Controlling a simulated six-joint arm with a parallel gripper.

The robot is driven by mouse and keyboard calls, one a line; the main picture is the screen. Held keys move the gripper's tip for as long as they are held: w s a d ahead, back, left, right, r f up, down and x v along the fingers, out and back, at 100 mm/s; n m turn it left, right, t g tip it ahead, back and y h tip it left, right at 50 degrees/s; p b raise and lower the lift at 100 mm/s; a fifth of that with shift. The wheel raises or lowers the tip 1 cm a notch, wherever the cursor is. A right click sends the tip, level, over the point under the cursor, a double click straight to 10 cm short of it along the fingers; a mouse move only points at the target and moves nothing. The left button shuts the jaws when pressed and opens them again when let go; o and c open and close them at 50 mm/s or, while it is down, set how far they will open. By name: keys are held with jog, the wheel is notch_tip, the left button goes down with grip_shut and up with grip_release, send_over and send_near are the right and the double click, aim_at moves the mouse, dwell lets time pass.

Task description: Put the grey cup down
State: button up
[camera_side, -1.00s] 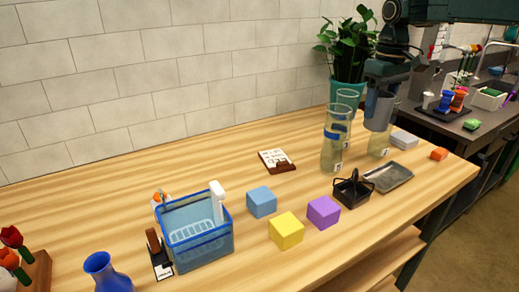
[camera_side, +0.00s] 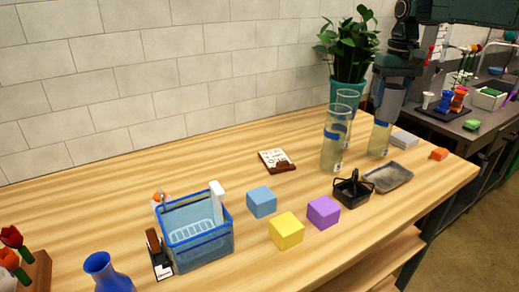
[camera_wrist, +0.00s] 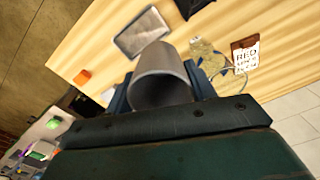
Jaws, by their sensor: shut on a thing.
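The grey cup (camera_side: 389,104) is held by my gripper (camera_side: 392,80) at the back right of the table, in the air. In the wrist view the grey cup (camera_wrist: 161,72) sits between the two dark fingers, with its open mouth and dark inside toward the camera. My gripper is shut on it. In the side view the cup is close above a clear glass cylinder (camera_side: 379,140) with a blue band. I cannot tell whether they touch.
Two more clear cylinders (camera_side: 333,150) stand to the left. A grey tray (camera_side: 388,178), a black caddy (camera_side: 352,194) and an orange block (camera_side: 438,154) lie nearby. A pale stack (camera_side: 404,140) is behind the tray. A plant (camera_side: 347,50) stands at the back.

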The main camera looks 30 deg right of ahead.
jog(key=s+d+m, duration=0.2)
jog(key=d+m, duration=1.1)
jog(key=d, duration=0.8)
jog(key=shift+s+d+f, duration=0.15)
jog(key=shift+s+f, duration=0.05)
jog(key=shift+f, duration=0.15)
jog(key=shift+f, duration=0.1)
notch_tip(320, 180, down, 16)
jog(key=shift+r, duration=0.25)
jog(key=shift+f, duration=0.1)
jog(key=shift+f, duration=1.85)
jog(key=shift+f, duration=0.25)
jog(key=o, duration=1)
